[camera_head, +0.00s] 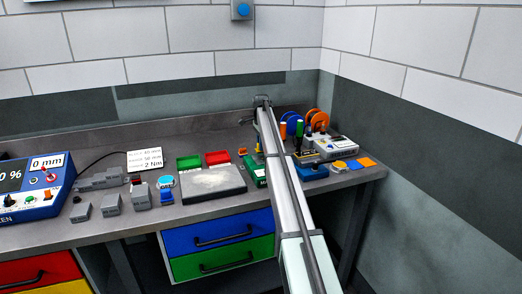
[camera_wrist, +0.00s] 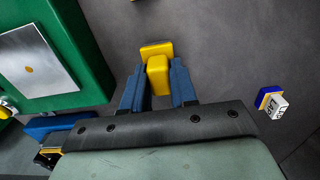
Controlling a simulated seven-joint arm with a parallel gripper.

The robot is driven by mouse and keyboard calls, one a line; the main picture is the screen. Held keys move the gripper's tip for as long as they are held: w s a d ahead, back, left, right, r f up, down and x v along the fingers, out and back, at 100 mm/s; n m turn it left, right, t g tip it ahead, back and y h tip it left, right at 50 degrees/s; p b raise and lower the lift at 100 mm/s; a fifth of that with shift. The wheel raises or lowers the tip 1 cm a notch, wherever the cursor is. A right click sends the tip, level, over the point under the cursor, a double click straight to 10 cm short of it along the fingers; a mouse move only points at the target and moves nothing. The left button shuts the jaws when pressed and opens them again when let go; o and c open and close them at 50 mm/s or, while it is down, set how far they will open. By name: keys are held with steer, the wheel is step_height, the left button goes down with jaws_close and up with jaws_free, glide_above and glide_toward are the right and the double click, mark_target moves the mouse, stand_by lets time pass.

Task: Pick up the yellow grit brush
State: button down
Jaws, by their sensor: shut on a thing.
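The yellow grit brush (camera_wrist: 158,75) is between the two blue fingers of my gripper (camera_wrist: 157,70) in the wrist view. It shows as a raised yellow block with a wider yellow part at its far end. The fingers are shut on the block, one on each side. I cannot tell whether the brush touches the grey surface or hangs just above it. In the head view my arm reaches to the back of the bench, and it hides the brush and fingers.
A green block with a silver plate (camera_wrist: 30,66) is close on the left in the wrist view. In the head view, orange and blue wheels (camera_head: 312,120) and a blue tray (camera_head: 314,171) stand right of my arm.

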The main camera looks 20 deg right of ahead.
step_height(320, 180, up, 10)
stand_by(0.7)
